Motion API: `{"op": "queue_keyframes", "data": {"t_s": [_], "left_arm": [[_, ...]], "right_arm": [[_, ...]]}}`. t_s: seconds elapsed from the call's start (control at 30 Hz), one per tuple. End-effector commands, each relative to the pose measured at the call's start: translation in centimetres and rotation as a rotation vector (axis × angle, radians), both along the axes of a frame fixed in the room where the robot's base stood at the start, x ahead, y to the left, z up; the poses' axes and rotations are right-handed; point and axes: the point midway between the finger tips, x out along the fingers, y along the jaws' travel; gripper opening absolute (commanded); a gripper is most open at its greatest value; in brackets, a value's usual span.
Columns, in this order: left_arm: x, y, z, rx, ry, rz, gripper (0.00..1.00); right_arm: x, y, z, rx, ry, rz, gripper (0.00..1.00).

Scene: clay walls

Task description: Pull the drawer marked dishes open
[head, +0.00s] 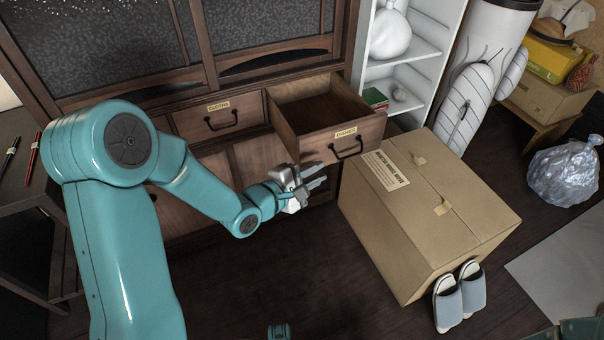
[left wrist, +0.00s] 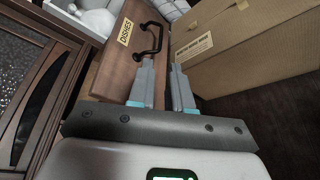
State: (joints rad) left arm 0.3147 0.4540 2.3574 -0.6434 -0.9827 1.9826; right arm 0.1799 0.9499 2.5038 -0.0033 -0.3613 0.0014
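The drawer marked dishes (head: 330,146) stands pulled out from the cabinet, and its empty inside shows from above. Its front carries a "DISHES" label and a black bar handle (head: 347,149). The left wrist view shows the drawer front (left wrist: 118,70) and the handle (left wrist: 158,40) just beyond my fingertips. My left gripper (head: 319,177) is in front of and below the drawer front, left of the handle in the head view. Its two fingers (left wrist: 163,66) are apart with nothing between them. I cannot tell whether a fingertip touches the handle.
A drawer marked cloths (head: 222,118) is shut to the left. A large cardboard box (head: 420,215) stands close on the right of the drawer, with slippers (head: 459,295) beside it. A white shelf (head: 420,50) is behind.

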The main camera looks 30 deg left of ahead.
Motion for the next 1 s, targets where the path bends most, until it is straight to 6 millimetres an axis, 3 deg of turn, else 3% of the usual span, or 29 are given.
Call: {"op": "queue_keyframes", "data": {"t_s": [0.1, 0.3, 0.83, 0.93, 1.0], "left_arm": [[-2.1, 0.9, 0.6, 0.0, 0.001, 0.004, 0.19], [-3.8, 1.3, 0.9, 0.001, 0.0, 0.0, 0.19], [-3.9, 1.3, 0.9, 0.001, 0.0, -0.002, 0.19], [-3.9, 0.0, 0.2, -0.01, 0.016, -0.032, 0.19], [-4.2, -2.3, -1.7, -0.032, 0.059, -0.078, 0.19]], "right_arm": [[-0.1, 0.1, 0.6, 0.0, 0.001, 0.005, 0.43], [-0.2, 0.2, 0.9, 0.002, 0.003, 0.008, 0.43], [-0.2, 0.2, 0.8, 0.002, 0.004, 0.007, 0.43], [-0.2, 0.2, 0.8, 0.002, 0.004, 0.007, 0.43], [-0.2, 0.2, 0.8, 0.002, 0.004, 0.007, 0.43]]}}
